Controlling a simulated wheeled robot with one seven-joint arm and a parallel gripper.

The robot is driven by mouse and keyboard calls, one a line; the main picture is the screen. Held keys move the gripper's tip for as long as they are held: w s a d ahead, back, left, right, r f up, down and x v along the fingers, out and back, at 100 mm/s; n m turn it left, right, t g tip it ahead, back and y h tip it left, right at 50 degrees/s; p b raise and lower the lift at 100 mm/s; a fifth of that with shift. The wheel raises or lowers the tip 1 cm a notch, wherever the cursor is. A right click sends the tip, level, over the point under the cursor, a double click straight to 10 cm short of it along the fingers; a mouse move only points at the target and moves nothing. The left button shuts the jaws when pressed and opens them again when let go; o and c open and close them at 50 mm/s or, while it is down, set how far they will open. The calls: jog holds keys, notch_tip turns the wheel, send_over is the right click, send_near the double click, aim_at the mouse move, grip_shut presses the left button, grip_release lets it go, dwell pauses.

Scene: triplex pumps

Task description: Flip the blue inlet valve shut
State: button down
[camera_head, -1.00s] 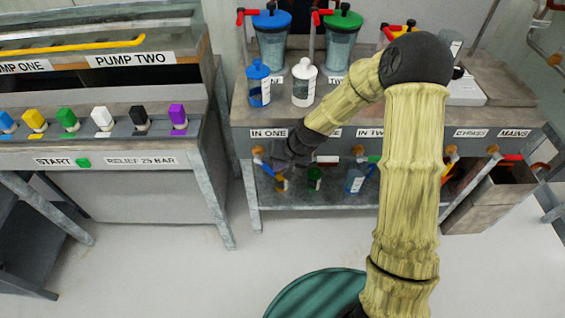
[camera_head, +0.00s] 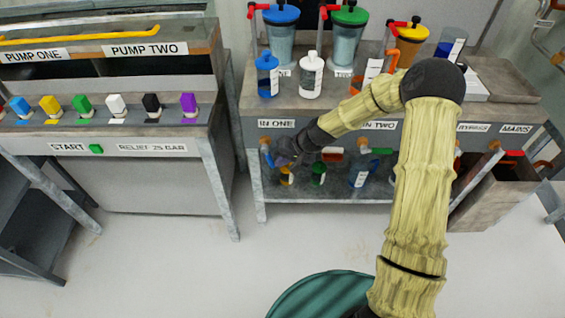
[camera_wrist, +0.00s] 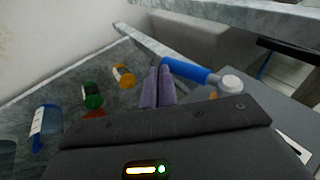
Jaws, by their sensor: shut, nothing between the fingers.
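The blue inlet valve handle (camera_wrist: 187,70) shows in the wrist view as a blue bar running from beside my fingertips to a pale round hub (camera_wrist: 231,84). In the head view, a little of the blue handle (camera_head: 269,159) shows under the IN ONE label (camera_head: 277,124), mostly hidden by my gripper. My gripper (camera_wrist: 160,68) is shut and empty, its two purple-grey fingers together at the free end of the handle, on its left side in the wrist view. I cannot tell whether they touch it. My gripper (camera_head: 281,161) also shows in the head view, in front of the bench.
Red handle (camera_head: 332,155) and green handle (camera_head: 376,151) sit along the same bench front. Yellow bottle (camera_wrist: 123,76), green bottle (camera_wrist: 92,95) and blue bottle (camera_wrist: 45,125) stand on the lower shelf. The pump console (camera_head: 105,148) is at left. Floor in front is clear.

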jog(key=shift+a+f, duration=0.7)
jog(key=shift+a, duration=0.1)
jog(key=shift+w, duration=0.1)
jog(key=p+v, duration=0.3)
jog(key=v, duration=1.4)
jog(key=shift+r+p, duration=0.15)
jog(key=shift+p, duration=0.25)
jog(key=shift+d, duration=0.1)
